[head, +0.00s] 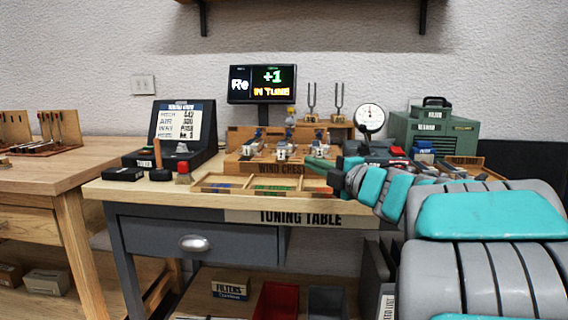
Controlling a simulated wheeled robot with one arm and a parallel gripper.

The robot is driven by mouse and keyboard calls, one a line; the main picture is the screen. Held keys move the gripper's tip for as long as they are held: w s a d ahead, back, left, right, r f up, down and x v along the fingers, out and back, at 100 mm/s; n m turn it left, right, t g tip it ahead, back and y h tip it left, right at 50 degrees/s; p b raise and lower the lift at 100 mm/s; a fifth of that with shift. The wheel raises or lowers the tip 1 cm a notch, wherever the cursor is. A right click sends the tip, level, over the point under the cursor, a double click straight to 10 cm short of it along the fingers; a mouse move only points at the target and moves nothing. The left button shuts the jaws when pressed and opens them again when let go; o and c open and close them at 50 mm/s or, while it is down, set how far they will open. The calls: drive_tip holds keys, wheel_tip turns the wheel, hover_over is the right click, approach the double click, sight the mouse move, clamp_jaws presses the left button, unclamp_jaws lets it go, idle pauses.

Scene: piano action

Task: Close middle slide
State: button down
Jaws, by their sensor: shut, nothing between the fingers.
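The wooden wind chest (268,168) stands on the tuning table, labelled WIND CHEST. It carries a row of small white and blue slide mechanisms, and the middle one (283,152) stands near its centre. How far the middle slide is pushed in is too small to tell. My arm reaches in from the right, and my gripper (338,178) is at the right end of the chest, to the right of the middle slide. The gripper is small and dark here; it looks shut and empty, apart from the middle slide.
A screen (262,84) behind the chest reads "Re +1 IN TUNE!". Tuning forks (325,102), a round dial (370,118) and a green case (432,132) stand at the right back.

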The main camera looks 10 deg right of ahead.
sight(288, 161)
drive_tip(key=shift+n+g+y, duration=0.4)
drive_tip(key=shift+n, duration=0.2)
drive_tip(key=x, duration=0.3)
drive_tip(key=f+x, duration=0.1)
drive_tip(key=x, duration=0.5)
drive_tip(key=shift+a+f, duration=0.3)
drive_tip(key=shift+a, duration=0.05)
drive_tip(key=w, duration=0.3)
drive_tip(key=shift+d+p, duration=0.25)
drive_tip(key=shift+p, duration=0.1)
drive_tip(key=shift+w+d+r, duration=0.1)
drive_tip(key=shift+w+d, duration=0.15)
drive_tip(key=shift+w, duration=0.4)
drive_tip(key=shift+w+d+r+p, duration=0.1)
drive_tip(key=shift+w+d+p, duration=0.2)
drive_tip(key=shift+w, duration=0.35)
drive_tip(key=shift+w+d+f+p, duration=0.1)
drive_tip(key=shift+w+d+p, duration=0.2)
drive_tip(key=shift+w, duration=0.35)
drive_tip(key=shift+w+d+r+p, duration=0.15)
drive_tip(key=shift+w+p, duration=0.2)
drive_tip(key=shift+w, duration=0.3)
